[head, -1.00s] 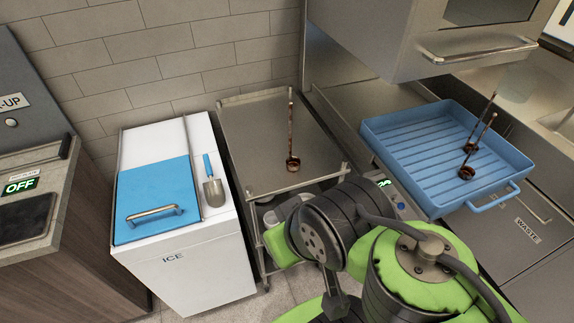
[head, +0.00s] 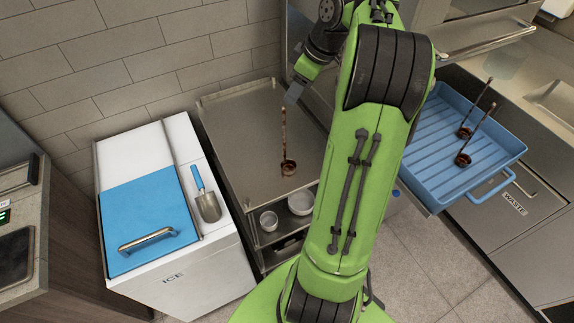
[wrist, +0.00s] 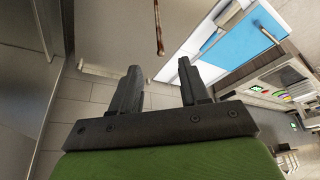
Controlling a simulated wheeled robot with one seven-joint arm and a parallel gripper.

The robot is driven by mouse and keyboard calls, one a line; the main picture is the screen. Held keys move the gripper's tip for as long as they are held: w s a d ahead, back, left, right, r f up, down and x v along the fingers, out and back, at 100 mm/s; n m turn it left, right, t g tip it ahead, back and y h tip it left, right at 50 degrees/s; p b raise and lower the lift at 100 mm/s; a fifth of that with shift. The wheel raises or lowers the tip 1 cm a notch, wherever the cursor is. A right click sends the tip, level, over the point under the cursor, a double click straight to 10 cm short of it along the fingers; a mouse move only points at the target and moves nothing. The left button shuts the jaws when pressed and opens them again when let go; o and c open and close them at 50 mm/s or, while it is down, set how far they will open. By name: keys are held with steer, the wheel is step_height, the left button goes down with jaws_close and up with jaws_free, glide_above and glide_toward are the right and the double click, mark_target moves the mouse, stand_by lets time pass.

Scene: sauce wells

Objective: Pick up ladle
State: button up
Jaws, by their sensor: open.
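A brown-stained ladle (head: 288,167) lies on the steel cart top (head: 240,130), bowl toward the front and handle pointing to the back wall. Two more stained ladles, one in front (head: 463,159) and one behind (head: 466,132), stand tilted in the blue tray (head: 420,185) at right. My gripper (head: 290,98) is near the handle end of the cart ladle; the head view does not show its fingers clearly. In the wrist view, my gripper (wrist: 160,75) is open with nothing between its two dark fingers. A brown-stained handle (wrist: 158,30) shows beyond them, near the top edge.
A white ice bin (head: 190,270) with a blue lid (head: 150,210) and a scoop (head: 207,203) stands left of the cart. Bowls (head: 269,221) sit on the cart's lower shelf. A tiled wall is behind; my arm hides the cart's right side.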

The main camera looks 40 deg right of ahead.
steer(key=b+x, duration=0.3)
steer(key=x, duration=0.9)
steer(key=shift+s, duration=0.15)
steer(key=shift+r, duration=0.1)
jaws_close()
